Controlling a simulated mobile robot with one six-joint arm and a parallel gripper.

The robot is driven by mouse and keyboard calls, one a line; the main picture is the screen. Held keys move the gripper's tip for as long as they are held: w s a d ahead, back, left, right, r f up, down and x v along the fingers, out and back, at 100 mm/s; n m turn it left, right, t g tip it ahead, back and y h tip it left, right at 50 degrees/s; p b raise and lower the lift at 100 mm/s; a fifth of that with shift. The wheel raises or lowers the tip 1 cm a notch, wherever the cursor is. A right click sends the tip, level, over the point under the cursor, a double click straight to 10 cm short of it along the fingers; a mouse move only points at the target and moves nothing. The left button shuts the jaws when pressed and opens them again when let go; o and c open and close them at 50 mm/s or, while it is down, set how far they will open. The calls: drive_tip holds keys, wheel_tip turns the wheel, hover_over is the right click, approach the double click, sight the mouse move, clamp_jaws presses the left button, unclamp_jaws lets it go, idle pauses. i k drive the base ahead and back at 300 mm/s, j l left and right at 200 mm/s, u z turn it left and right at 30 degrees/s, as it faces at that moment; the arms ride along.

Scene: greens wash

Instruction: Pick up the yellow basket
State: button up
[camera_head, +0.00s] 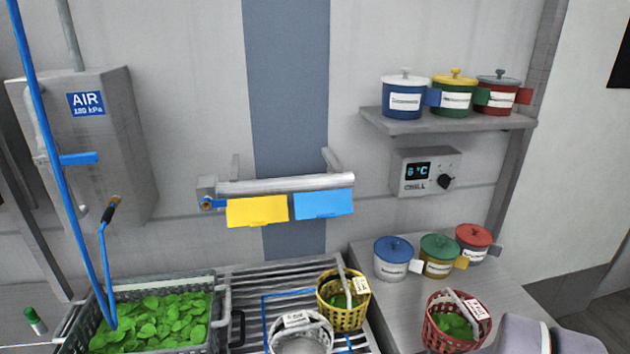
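The yellow basket (343,310) stands upright on the slatted metal drainboard (255,283), near its right edge. Its handle stands up over the opening and a small white tag hangs at its right rim. A little green shows inside, but the contents are hard to make out. My gripper's fingers do not show. A pale grey rounded part at the bottom right corner may be my arm, well to the right of the yellow basket.
A white basket (300,333) stands close at the yellow basket's front left. A red basket (455,322) with greens and several lidded pots stand on the right counter (385,290). A crate of greens (222,310) is at left. A rail (285,185) with yellow and blue flaps hangs behind.

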sight(345, 312)
drive_tip(key=i+l+u, duration=0.1)
drive_tip(key=u, duration=0.35)
drive_tip(key=i+l+u, duration=0.15)
drive_tip(key=u, duration=0.3)
drive_tip(key=i+l, duration=0.05)
drive_tip(key=i, duration=0.05)
